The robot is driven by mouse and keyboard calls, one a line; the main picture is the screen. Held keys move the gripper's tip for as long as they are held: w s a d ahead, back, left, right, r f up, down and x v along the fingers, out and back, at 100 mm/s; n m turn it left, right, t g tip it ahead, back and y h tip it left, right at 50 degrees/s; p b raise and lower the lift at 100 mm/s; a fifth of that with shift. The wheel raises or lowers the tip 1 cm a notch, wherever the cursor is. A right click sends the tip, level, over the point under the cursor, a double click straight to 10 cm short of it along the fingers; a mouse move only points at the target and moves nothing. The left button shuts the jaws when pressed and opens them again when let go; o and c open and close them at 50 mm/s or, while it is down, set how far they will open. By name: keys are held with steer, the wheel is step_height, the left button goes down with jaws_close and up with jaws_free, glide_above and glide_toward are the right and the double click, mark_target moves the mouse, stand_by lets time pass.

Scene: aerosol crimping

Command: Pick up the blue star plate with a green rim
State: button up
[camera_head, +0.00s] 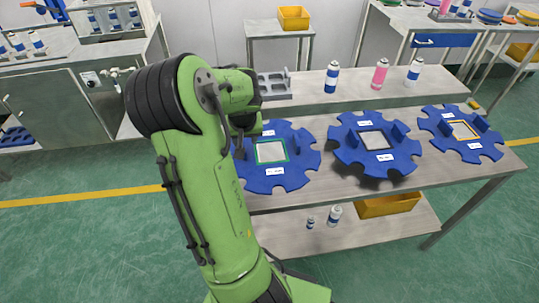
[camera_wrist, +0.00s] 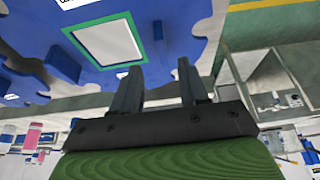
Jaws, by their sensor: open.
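The blue star plate with a green rim (camera_head: 294,180) lies on the metal table, leftmost of three blue star plates. A green frame surrounds its pale square centre, and it has a white label and upright blue tabs. My arm hides part of its left side in the head view. In the wrist view the plate (camera_wrist: 160,45) fills the upper left, with its green-rimmed square near my gripper (camera_wrist: 160,85). My gripper's two dark fingers are apart and empty, close to the plate's edge. Whether they touch it I cannot tell.
Two other star plates, one with a dark-rimmed centre (camera_head: 350,153) and one with an orange rim (camera_head: 440,133), lie to the right. Spray cans (camera_head: 331,78) and a grey rack (camera_head: 274,84) stand on the raised shelf behind. A yellow bin (camera_head: 388,205) sits below.

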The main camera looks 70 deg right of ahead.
mark_target(244, 146)
steer(key=b+x, duration=0.1)
steer(key=x, duration=0.4)
steer(key=shift+w+d+f+b, duration=0.1)
steer(key=shift+w+f+b, duration=0.1)
steer(key=shift+f+b, duration=0.1)
steer(key=shift+r, duration=0.1)
steer(key=shift+c, duration=0.2)
jaws_close()
